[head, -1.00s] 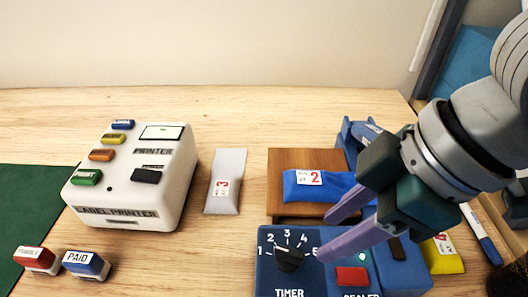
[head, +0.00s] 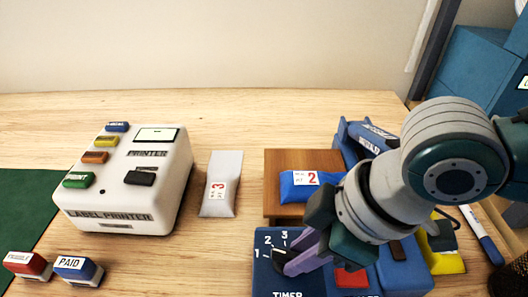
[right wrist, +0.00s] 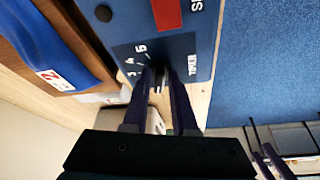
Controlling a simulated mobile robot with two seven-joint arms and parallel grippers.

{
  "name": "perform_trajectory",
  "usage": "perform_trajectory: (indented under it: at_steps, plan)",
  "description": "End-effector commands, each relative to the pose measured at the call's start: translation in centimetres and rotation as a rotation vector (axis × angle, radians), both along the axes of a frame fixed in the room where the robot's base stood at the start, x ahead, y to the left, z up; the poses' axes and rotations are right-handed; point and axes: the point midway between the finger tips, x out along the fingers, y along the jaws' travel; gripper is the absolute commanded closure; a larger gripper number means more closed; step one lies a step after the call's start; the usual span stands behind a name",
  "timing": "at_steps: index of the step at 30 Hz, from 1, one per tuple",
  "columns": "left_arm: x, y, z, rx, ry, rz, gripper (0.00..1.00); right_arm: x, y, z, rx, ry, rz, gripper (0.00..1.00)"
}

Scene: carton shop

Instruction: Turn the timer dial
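The timer dial (head: 279,257) is a dark knob on the blue sealer's panel, over the word TIMER and beside printed numbers. In the head view it is partly covered by my right gripper (head: 286,262), whose purple fingers reach down to it from the right. In the right wrist view the two dark fingers (right wrist: 161,76) stand on either side of the dial, with a narrow gap between the tips. Whether they press on it I cannot tell. The sealer's red button (head: 351,277) is partly in view under my gripper. My left gripper is not in view.
A white label printer (head: 125,190) stands left, with a grey packet (head: 220,185) beside it. A blue packet (head: 310,186) lies on a wooden block (head: 285,160) behind the sealer. Two stamps (head: 78,270) (head: 28,265) are at front left. A yellow packet (head: 447,263) lies right.

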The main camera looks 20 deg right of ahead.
Motion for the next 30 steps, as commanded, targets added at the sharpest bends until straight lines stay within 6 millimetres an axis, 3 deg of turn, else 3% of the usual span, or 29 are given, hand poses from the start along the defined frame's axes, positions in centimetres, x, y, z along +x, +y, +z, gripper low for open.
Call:
perform_trajectory:
  at_steps: [1,6,22,30]
  plan:
    - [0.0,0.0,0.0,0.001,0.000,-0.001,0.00,0.0,0.0,0.0,0.000,0.000,0.000,0.81]
    - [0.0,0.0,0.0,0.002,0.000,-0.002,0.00,0.0,0.0,0.0,0.000,0.000,0.000,1.00]
    - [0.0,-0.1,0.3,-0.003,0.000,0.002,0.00,-0.1,0.0,0.1,0.001,0.002,-0.010,1.00]
    - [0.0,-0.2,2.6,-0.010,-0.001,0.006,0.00,-0.3,0.2,0.5,0.001,0.004,-0.120,1.00]
